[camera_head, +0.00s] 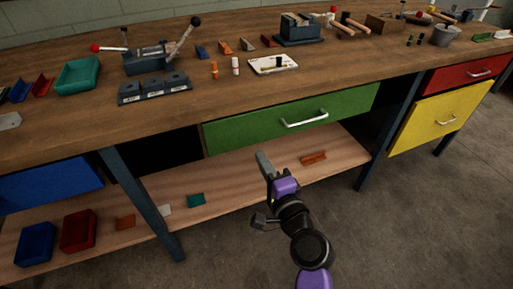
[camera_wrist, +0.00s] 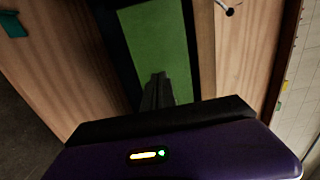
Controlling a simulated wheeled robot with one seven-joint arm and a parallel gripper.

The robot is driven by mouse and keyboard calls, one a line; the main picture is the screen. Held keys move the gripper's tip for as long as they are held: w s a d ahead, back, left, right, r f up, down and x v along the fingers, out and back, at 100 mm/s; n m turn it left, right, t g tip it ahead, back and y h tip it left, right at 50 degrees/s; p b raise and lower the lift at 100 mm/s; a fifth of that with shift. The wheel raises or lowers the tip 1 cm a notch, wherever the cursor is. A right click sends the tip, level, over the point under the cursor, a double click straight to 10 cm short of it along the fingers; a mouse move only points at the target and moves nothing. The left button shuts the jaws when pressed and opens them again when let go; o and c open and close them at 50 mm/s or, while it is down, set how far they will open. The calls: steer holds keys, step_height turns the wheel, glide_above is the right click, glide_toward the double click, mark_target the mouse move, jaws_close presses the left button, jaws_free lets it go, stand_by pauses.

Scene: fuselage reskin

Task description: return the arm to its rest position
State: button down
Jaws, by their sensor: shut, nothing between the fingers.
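My gripper (camera_head: 263,163) is in front of the workbench, near the green drawer (camera_head: 255,125), with the lower shelf behind it in the head view. Its long grey fingers are together and hold nothing. In the wrist view my gripper (camera_wrist: 159,78) points toward the green drawer front (camera_wrist: 158,45). My arm reaches up from the bottom of the head view and is bent.
The wooden benchtop (camera_head: 205,95) holds a lever press (camera_head: 150,58), a teal bin (camera_head: 78,75) and a white tray (camera_head: 273,64). An orange piece (camera_head: 313,158) lies on the lower shelf (camera_head: 240,178). Dark bench legs (camera_head: 140,205) stand at the front. The floor (camera_head: 420,220) at right is clear.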

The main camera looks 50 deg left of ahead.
steer(key=v, duration=0.5)
